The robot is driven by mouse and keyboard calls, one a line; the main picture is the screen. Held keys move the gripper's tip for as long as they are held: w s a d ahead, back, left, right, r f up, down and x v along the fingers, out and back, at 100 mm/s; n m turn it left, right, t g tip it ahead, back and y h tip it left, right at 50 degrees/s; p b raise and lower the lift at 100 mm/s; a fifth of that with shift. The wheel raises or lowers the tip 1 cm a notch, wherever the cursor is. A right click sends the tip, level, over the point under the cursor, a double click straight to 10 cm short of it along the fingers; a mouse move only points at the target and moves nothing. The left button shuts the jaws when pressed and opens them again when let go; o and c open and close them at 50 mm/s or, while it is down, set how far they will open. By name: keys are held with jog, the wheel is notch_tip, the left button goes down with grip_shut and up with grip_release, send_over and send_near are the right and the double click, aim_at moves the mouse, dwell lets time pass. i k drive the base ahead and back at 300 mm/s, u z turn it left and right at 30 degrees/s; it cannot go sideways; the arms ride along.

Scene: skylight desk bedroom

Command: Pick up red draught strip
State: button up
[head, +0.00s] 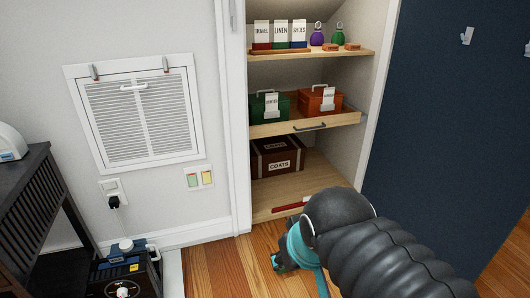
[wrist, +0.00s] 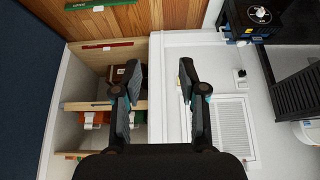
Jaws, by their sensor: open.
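The red draught strip (head: 291,206) lies along the front edge of the bottom closet board, partly hidden by my arm in the head view. It also shows in the wrist view as a thin red strip (wrist: 108,45) at the upper left, beyond my fingers. My gripper (wrist: 160,76) is open, with nothing between its two fingers. The strip is apart from the fingers, to their left in the wrist view. In the head view the gripper (head: 285,262) is low in front of the closet, mostly hidden behind my dark arm.
A brown COATS box (head: 277,156) stands behind the strip, under a drawer (head: 276,127) with green and orange boxes. The white door frame (head: 239,150) bounds the closet's left. A green strip (wrist: 90,5) lies on the wooden floor. A blue-black machine (head: 125,277) stands left.

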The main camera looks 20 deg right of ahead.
aim_at(306, 200)
jog(key=z, duration=0.1)
jog(key=i, duration=1.35)
jog(key=z, duration=0.1)
